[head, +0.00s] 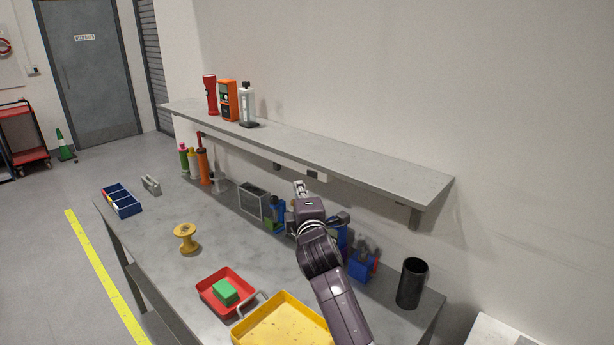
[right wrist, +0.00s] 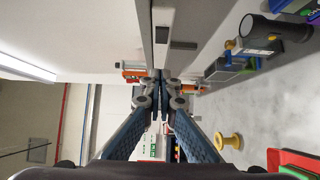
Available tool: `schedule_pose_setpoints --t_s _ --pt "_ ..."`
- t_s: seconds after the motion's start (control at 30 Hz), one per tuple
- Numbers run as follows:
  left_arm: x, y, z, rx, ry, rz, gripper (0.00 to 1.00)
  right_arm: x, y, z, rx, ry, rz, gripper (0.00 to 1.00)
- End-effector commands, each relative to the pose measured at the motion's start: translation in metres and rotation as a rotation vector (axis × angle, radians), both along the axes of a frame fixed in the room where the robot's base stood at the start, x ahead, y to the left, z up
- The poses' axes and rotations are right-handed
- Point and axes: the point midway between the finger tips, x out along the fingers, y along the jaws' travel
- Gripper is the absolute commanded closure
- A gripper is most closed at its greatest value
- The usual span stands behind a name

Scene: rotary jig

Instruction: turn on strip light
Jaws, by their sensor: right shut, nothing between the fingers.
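The strip light (head: 318,176) is a pale housing under the wall shelf, mostly hidden by the shelf in the head view. A small dark switch (head: 311,173) shows on it. My right gripper (head: 299,185) is shut and empty, just below and in front of the shelf, close to the housing. In the right wrist view its fingertips (right wrist: 161,77) are together beside the shelf. My left gripper is not in view.
The grey shelf (head: 350,162) overhangs the workbench (head: 150,226).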

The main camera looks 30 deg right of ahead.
Motion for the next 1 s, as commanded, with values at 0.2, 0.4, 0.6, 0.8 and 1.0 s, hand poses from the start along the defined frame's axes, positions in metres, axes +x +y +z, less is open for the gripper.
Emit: schedule_pose_setpoints --t_s 0.2,0.4,0.6,0.8,1.0 --pt "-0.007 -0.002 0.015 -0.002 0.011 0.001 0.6 0.027 -0.018 0.004 -0.002 0.002 -0.003 1.0" --pt "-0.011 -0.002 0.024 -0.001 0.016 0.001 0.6 0.037 -0.038 0.002 -0.001 0.001 -0.001 1.0" --pt "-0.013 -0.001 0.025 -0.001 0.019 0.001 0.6 0.039 -0.044 0.0 0.0 0.0 -0.001 1.0" --pt "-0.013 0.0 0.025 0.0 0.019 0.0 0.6 0.039 -0.044 0.0 0.0 -0.001 -0.001 1.0" --pt "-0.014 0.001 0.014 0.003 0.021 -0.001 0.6 0.047 -0.032 -0.004 0.004 -0.001 0.0 1.0"
